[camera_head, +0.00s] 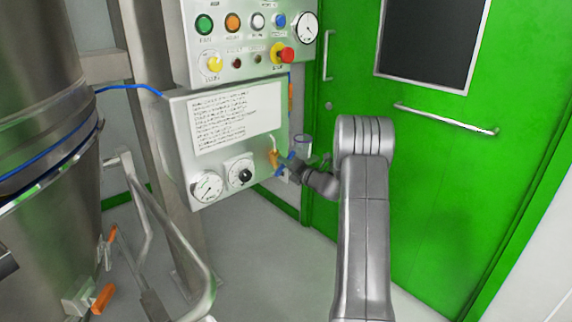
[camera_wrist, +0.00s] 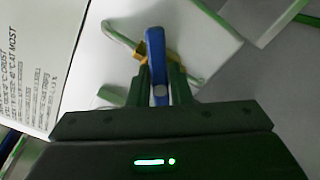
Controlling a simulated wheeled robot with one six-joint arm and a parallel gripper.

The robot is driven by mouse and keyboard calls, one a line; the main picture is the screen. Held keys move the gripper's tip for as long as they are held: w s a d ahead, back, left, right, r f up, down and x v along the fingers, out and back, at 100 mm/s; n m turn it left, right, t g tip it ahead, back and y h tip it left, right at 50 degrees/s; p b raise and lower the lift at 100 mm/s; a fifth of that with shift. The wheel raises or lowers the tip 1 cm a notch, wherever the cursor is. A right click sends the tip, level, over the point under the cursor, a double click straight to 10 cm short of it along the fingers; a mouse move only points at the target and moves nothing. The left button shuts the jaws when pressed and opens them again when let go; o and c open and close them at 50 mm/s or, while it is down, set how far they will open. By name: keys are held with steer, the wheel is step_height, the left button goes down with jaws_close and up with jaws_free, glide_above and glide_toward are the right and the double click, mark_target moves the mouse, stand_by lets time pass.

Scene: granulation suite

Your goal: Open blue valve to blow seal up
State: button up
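The blue valve (camera_head: 280,171) has a blue lever on a brass-coloured fitting at the right side of the grey panel box. In the wrist view the blue lever (camera_wrist: 156,50) points away from me, with the brass fitting (camera_wrist: 142,56) just behind it. My gripper (camera_head: 294,168) is at the valve in the head view. In the wrist view the dark fingers of my gripper (camera_wrist: 160,88) stand close on both sides of the lever, with no clear gap. The lever's near end is partly hidden between the fingers.
The panel box (camera_head: 180,118) carries a text sheet, a gauge (camera_head: 207,186) and a dial (camera_head: 240,172). Above it is a button panel with a red stop button (camera_head: 284,55). A steel vessel (camera_head: 45,130) stands left. A green door (camera_head: 440,170) with a handrail is behind my arm.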

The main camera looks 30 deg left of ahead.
jaws_close()
steer(key=shift+n, duration=0.3)
steer(key=n+b, duration=0.4)
steer(key=n, duration=0.1)
steer(key=shift+f, duration=0.15)
steer(key=shift+s+n+b, duration=0.15)
steer(key=shift+n+b, duration=1.65)
steer(key=shift+n, duration=0.6)
steer(key=shift+r, duration=0.2)
steer(key=o, duration=0.7)
jaws_free()
steer(key=shift+d, duration=0.1)
